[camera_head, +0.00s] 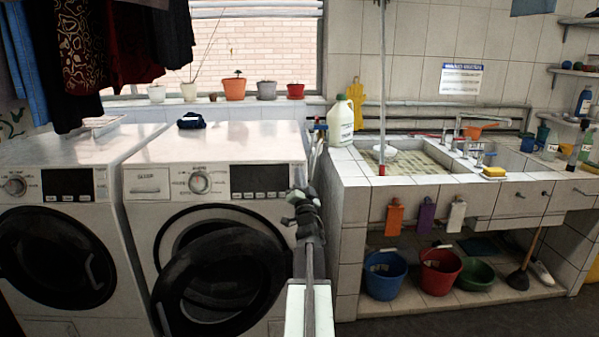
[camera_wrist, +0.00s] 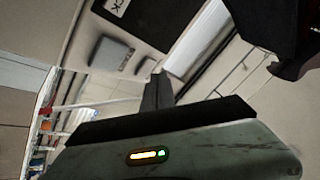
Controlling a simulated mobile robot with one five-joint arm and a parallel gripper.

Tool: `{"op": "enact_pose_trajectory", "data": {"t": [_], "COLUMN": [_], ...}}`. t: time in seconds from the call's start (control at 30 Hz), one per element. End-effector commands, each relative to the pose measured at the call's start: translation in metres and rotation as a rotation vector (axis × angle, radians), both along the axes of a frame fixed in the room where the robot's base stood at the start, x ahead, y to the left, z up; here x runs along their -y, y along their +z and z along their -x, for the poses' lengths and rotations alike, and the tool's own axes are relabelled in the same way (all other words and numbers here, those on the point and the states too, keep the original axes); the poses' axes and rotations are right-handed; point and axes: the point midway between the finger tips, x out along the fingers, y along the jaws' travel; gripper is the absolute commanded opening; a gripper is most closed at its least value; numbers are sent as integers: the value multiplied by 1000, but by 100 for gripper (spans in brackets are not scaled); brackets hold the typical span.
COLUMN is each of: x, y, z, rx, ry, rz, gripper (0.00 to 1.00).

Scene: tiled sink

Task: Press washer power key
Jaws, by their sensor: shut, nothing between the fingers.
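The right washer (camera_head: 215,150) stands with its round door ajar. Its front panel carries a round dial (camera_head: 199,183) and a dark display (camera_head: 262,180). My gripper (camera_head: 298,192) is shut and empty at the right end of this panel, covering part of it. In the wrist view, the dark fingers (camera_wrist: 158,78) point at the pale panel. A larger grey square key (camera_wrist: 112,54) sits left of the fingertips, and a smaller grey key (camera_wrist: 145,66) lies right beside them. I cannot tell which is the power key, or whether the fingers touch the panel.
A second washer (camera_head: 60,215) stands to the left. A tiled sink unit (camera_head: 352,205) is close to the right of my arm, with a blue bucket (camera_head: 385,275) and a red bucket (camera_head: 440,270) below. Dark clothes (camera_head: 100,45) hang at upper left. Floor is free at lower right.

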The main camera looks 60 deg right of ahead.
Motion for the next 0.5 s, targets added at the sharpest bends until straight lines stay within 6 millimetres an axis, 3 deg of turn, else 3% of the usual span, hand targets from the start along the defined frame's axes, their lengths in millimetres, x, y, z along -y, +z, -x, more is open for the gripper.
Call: {"op": "enact_pose_trajectory", "data": {"t": [0.5], "x": [-43], "y": [20], "z": [31], "rx": [-1], "ry": [0], "rz": [1], "gripper": [0]}}
